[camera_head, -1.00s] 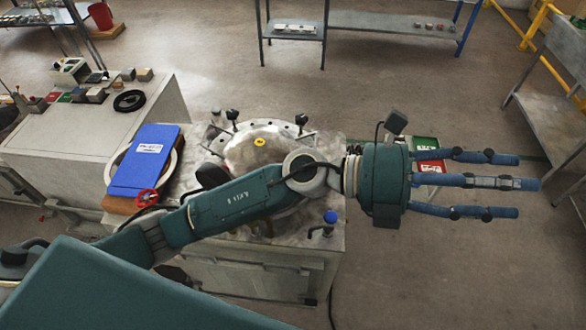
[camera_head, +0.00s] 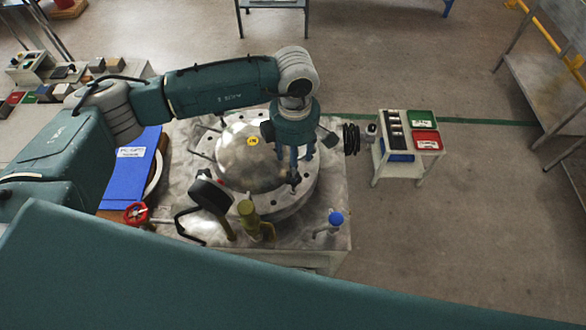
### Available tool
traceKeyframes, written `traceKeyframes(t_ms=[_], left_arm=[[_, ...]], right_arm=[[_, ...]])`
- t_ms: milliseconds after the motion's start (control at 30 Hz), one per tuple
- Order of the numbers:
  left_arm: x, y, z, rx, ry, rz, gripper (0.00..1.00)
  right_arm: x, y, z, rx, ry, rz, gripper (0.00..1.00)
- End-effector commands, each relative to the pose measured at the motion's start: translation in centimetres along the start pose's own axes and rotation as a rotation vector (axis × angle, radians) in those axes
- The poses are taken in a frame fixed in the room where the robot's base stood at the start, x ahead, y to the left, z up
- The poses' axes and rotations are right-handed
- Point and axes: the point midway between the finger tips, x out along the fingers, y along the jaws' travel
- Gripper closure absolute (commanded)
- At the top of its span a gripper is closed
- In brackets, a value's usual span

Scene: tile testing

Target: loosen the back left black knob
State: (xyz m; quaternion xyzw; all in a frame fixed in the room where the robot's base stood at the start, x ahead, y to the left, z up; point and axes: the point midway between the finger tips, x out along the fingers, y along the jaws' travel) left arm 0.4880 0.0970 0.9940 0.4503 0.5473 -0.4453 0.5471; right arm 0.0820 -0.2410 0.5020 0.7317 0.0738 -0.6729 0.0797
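The metal dome (camera_head: 238,160) with a yellow label sits on a round flange on the grey bench (camera_head: 335,215). The back left black knob is not visible; my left arm crosses over the back of the flange and seems to hide it. My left gripper (camera_head: 294,170) points down over the right side of the dome, its blue fingers apart and empty. I cannot tell whether the fingers touch the dome. My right gripper is not in view.
A black round gauge (camera_head: 211,194), a brass valve (camera_head: 249,214), a red handwheel (camera_head: 136,214) and a blue-capped valve (camera_head: 336,219) stand along the front. A blue binder (camera_head: 130,160) lies left. A small cart (camera_head: 408,150) with bins stands right.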

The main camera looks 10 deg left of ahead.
Motion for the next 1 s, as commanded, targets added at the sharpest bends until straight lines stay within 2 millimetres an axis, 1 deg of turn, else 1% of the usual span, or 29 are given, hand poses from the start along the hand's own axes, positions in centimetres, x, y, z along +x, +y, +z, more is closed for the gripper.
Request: traceKeyframes(t_ms=[33,100,167,267,400,500,567,667,800,833,867,900,967,1000], left_arm=[[0.7,-0.1,-0.1,-0.002,0.003,-0.005,0.48],[2.1,-0.1,-0.1,-0.003,0.002,-0.005,0.48],[3.2,-0.1,0.0,-0.003,0.001,-0.005,0.48],[5.0,-0.1,0.0,-0.002,0.001,-0.004,0.48],[6.7,-0.1,0.1,-0.001,-0.001,-0.003,0.48],[7.5,-0.1,0.1,-0.001,-0.001,-0.002,0.48],[7.7,-0.1,0.1,-0.001,-0.001,-0.001,0.48],[7.8,0.0,0.1,-0.001,-0.002,-0.001,0.48],[7.8,0.0,0.1,-0.001,-0.002,-0.001,0.48],[7.8,0.0,0.1,-0.001,-0.002,-0.001,0.52],[7.8,0.0,0.1,-0.001,-0.002,-0.001,0.58],[7.8,0.0,0.1,-0.001,-0.002,-0.001,0.66],[7.8,0.0,0.1,-0.001,-0.002,-0.001,0.78],[7.8,0.0,0.1,-0.001,-0.002,-0.001,0.86]], right_arm=[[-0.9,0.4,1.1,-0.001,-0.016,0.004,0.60],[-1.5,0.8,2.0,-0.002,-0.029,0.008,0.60],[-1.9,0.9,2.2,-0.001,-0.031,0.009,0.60],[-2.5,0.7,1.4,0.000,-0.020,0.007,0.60],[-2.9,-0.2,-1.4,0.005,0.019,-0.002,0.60],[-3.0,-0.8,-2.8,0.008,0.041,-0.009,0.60],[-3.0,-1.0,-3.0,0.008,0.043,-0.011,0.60],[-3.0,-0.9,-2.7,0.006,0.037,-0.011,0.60],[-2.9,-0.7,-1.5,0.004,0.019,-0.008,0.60],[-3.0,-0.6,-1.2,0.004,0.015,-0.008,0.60],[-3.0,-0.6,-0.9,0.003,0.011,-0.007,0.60],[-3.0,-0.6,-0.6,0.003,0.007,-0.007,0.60],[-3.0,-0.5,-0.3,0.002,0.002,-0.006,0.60],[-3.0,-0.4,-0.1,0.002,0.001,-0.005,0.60]])
